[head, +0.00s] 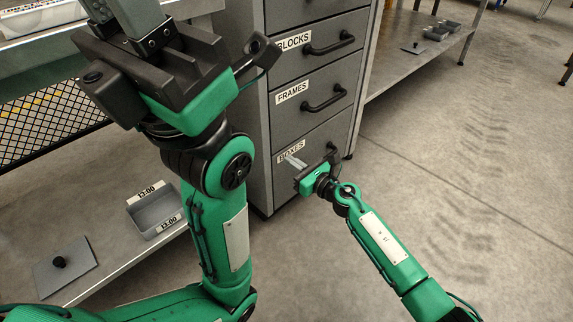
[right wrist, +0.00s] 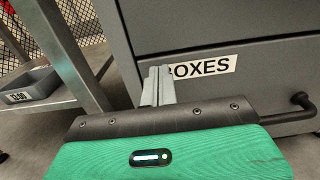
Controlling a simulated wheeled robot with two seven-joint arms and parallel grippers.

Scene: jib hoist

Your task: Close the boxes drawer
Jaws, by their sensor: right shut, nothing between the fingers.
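The boxes drawer (head: 325,135) is the lowest labelled drawer of a grey cabinet, with a white BOXES label and a black bar handle. Its front looks flush or nearly flush with the drawers above; a small gap I cannot rule out. In the right wrist view the drawer front (right wrist: 265,85) fills the upper right. My right gripper (head: 293,160) is shut and empty, its fingertips (right wrist: 158,72) at the label's left end, touching or very close to the front. My left gripper (head: 135,18) is raised at the upper left; its fingertips are cut off by the frame.
The frames drawer (head: 318,92) and blocks drawer (head: 320,45) above look shut. A bench with a low shelf stands left, holding a grey bin (head: 155,213) and a flat plate (head: 65,268). Another shelf (head: 405,65) is behind right. The floor at right is clear.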

